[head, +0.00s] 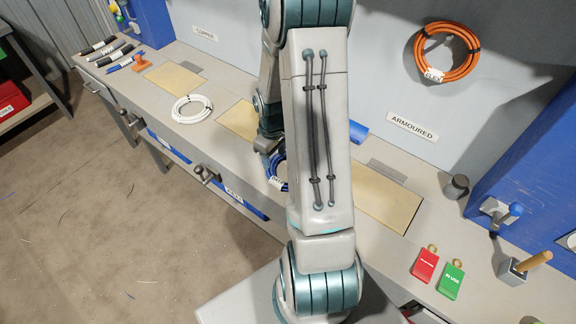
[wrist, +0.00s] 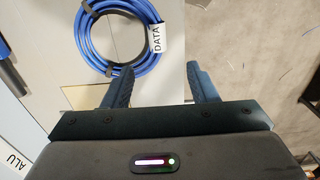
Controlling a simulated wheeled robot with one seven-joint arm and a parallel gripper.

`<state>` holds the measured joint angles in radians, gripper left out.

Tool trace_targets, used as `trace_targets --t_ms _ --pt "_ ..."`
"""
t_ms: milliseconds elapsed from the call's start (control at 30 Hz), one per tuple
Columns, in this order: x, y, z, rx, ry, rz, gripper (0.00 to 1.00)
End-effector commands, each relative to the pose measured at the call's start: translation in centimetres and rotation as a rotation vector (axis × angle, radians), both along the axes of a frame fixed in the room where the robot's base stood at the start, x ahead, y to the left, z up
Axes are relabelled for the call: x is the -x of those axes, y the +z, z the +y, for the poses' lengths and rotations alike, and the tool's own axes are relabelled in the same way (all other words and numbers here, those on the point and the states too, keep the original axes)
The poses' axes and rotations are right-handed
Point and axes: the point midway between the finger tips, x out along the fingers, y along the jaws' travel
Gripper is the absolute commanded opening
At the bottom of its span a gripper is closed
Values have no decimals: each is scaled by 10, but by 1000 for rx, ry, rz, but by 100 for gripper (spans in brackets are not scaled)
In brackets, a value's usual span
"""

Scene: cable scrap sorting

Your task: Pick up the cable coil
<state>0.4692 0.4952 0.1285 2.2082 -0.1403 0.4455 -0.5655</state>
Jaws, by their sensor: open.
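A blue cable coil (wrist: 88,40) with a white DATA tag lies on the light bench top, at the top of the wrist view. In the head view only part of the blue coil (head: 272,167) shows, the rest hidden behind my arm. My gripper (wrist: 160,70) is open, its two dark fingers apart with nothing between them. The left fingertip appears close to the coil's lower edge; I cannot tell if they touch. A white coil (head: 192,109) lies further left on the bench, and an orange coil (head: 447,52) hangs on the back wall.
Tan mats (head: 176,79) lie along the bench. Red (head: 425,265) and green (head: 451,280) tags lie at the right, near a wooden-handled tool (head: 531,262). Black cable pieces (head: 97,46) lie at the far left. The bench's front edge lies near the gripper.

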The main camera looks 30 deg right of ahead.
Motion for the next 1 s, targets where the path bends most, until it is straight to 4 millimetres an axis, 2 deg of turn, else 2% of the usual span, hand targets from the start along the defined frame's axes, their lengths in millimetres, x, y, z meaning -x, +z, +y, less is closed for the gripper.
trace_targets --t_ms 400,500,767,1000 --pt "0 -66 0 0 1 1 53" --pt "0 -77 0 0 0 1 53" --pt "0 -89 -1 0 -1 1 53" --pt "0 -123 -5 1 -1 2 53"
